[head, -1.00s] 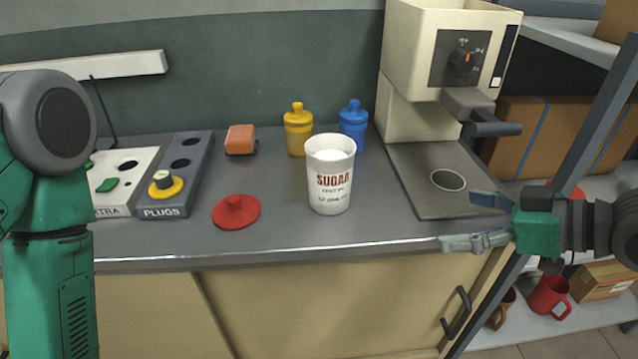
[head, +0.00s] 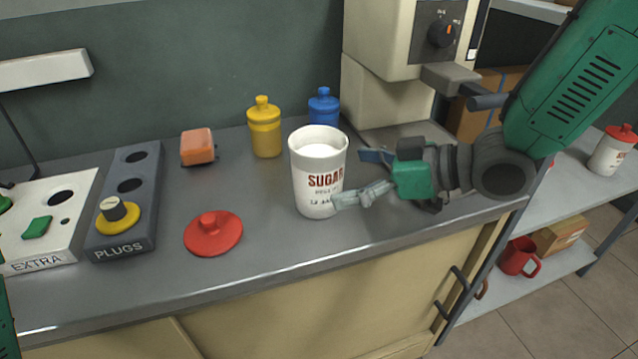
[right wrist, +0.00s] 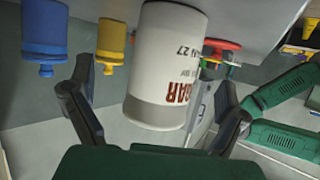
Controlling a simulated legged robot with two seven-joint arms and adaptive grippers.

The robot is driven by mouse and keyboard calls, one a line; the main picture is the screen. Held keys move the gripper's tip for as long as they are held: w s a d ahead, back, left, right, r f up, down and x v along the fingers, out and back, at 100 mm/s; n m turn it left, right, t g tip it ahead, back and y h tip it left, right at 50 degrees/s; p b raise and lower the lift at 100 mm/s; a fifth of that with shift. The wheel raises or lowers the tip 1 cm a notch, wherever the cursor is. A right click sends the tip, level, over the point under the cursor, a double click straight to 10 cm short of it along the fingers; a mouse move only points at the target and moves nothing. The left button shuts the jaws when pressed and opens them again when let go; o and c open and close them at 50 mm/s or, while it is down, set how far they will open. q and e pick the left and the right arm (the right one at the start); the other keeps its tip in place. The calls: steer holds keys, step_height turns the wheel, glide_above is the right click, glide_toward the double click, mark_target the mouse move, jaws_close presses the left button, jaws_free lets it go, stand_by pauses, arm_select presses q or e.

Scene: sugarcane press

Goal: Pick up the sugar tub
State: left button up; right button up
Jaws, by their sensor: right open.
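The white sugar tub (head: 318,185) stands upright on the grey counter, open at the top, with white contents showing inside. Its red lid (head: 213,233) lies on the counter to the left of it. My right gripper (head: 364,177) is open just to the right of the tub, its fingers pointing at it. The nearer fingertip overlaps the tub's lower right edge in the head view. In the right wrist view the tub (right wrist: 165,70) appears inverted, between the open fingers (right wrist: 150,115); I cannot tell whether either touches it. My left gripper is out of view.
A yellow bottle (head: 264,130) and a blue bottle (head: 323,108) stand behind the tub. The cream machine (head: 385,95) is behind my right arm. An orange block (head: 198,147), the plugs box (head: 125,205) and the extra panel (head: 45,225) are left. The counter's front strip is clear.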

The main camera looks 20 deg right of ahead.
mark_target(318, 175)
steer(key=shift+w+a, duration=0.2)
steer(key=shift+a, duration=0.45)
steer(key=b+x, duration=0.2)
steer(key=x, duration=0.2)
steer(key=shift+w+a+f, duration=0.15)
steer(key=shift+w+a, duration=0.1)
steer(key=shift+a, duration=0.05)
steer(key=c, duration=1.6)
steer(key=shift+r, duration=0.3)
steer(key=shift+c, duration=0.2)
step_height(318, 175, up, 10)
steer(key=p, duration=0.4)
steer(key=shift+f, duration=0.2)
